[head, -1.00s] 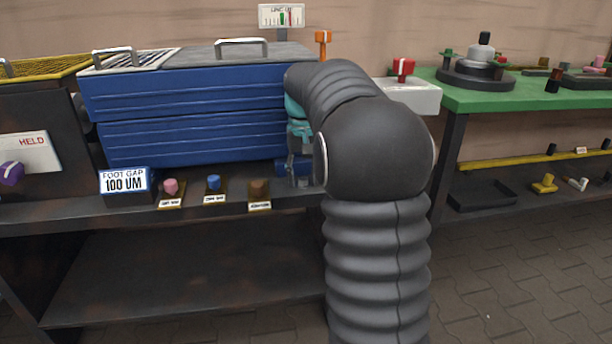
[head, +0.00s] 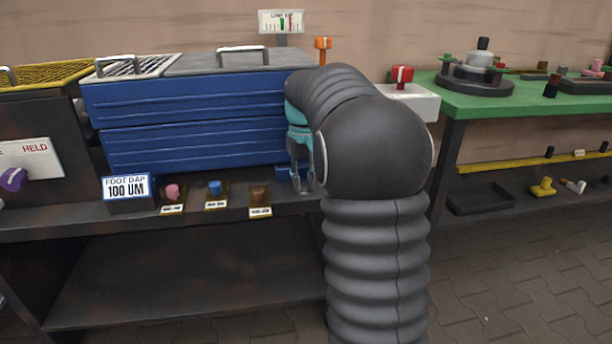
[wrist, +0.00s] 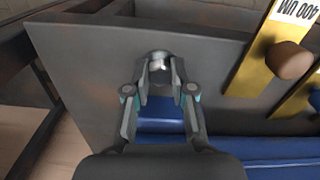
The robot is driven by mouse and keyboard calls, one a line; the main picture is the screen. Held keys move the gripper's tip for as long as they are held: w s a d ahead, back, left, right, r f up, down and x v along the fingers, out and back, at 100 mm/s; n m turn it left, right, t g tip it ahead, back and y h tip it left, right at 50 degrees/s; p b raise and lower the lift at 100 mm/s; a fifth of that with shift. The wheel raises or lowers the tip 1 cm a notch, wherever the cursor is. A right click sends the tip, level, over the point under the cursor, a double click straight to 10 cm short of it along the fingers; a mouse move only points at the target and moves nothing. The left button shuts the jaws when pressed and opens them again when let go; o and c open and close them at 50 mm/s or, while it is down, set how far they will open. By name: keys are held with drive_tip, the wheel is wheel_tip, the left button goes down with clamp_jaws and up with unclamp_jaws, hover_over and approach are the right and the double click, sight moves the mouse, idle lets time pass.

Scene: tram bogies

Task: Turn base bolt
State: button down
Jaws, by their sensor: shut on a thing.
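My gripper (wrist: 160,72) points down at the shelf beside the blue machine's base. In the wrist view its fingertips are closed about a small, shiny, rounded metal head, which looks like the base bolt (wrist: 159,61). The bolt's lower part is hidden. In the head view my gripper (head: 303,184) is at the lower right corner of the blue machine (head: 195,145), partly covered by my arm. The bolt cannot be made out there. A blue foot block (head: 285,180) shows beside the fingers.
A "FOOT GAP 100 UM" sign (head: 126,188) stands on the shelf. Pink (head: 172,191), blue (head: 215,187) and brown (head: 259,193) knobs on labelled plates sit left of my gripper. A green bench (head: 480,98) stands to the right. The lower shelf (head: 190,285) is bare.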

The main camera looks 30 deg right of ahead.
drive_tip(key=n+p, duration=0.4)
drive_tip(key=n, duration=0.2)
drive_tip(key=shift+s+d+r, duration=0.1)
drive_tip(key=shift+r, duration=0.05)
drive_tip(key=n+p, duration=0.2)
drive_tip(key=n, duration=0.1)
drive_tip(key=shift+n, duration=0.4)
drive_tip(key=shift+f+n+p, duration=0.2)
drive_tip(key=shift+n+p, duration=0.35)
drive_tip(key=shift+n, duration=0.75)
drive_tip(key=c, duration=1)
unclamp_jaws()
